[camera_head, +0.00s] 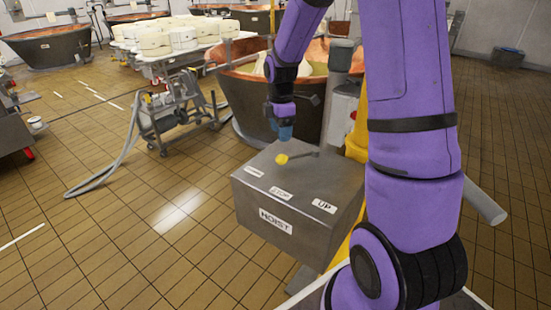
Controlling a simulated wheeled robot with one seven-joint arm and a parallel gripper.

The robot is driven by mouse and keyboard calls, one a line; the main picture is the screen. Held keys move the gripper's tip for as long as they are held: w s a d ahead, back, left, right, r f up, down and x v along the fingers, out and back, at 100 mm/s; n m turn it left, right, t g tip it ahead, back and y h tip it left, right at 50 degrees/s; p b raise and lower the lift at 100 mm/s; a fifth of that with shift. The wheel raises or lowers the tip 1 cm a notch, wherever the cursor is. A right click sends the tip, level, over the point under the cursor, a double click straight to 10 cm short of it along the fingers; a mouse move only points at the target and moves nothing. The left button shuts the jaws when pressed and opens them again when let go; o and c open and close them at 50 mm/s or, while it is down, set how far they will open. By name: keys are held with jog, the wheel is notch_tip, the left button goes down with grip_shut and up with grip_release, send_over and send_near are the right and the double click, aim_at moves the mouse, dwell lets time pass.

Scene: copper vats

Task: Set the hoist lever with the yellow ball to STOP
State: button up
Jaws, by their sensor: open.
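The grey hoist box (262,209) stands in front of me, with a HOIST label on its front side. Its top carries a left label too small to read for certain, a STOP label (280,193) in the middle and an UP label (325,206) on the right. The lever with the yellow ball (282,159) runs left from its pivot on the box top, roughly toward the left label, away from STOP. My gripper (280,136) points down just above and behind the ball, seemingly apart from it. Its jaws are open; their gap is hard to see.
A copper vat (248,98) stands right behind the box, with a grey post (341,62) beside it. A wheeled pump cart (168,112) with a hose is to the left. Yellow pipework is right of the box.

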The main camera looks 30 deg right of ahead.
aim_at(281, 156)
notch_tip(281, 156, down, 10)
jog(key=shift+s+f, duration=0.1)
jog(key=shift+s, duration=0.05)
dwell(0.3)
grip_shut()
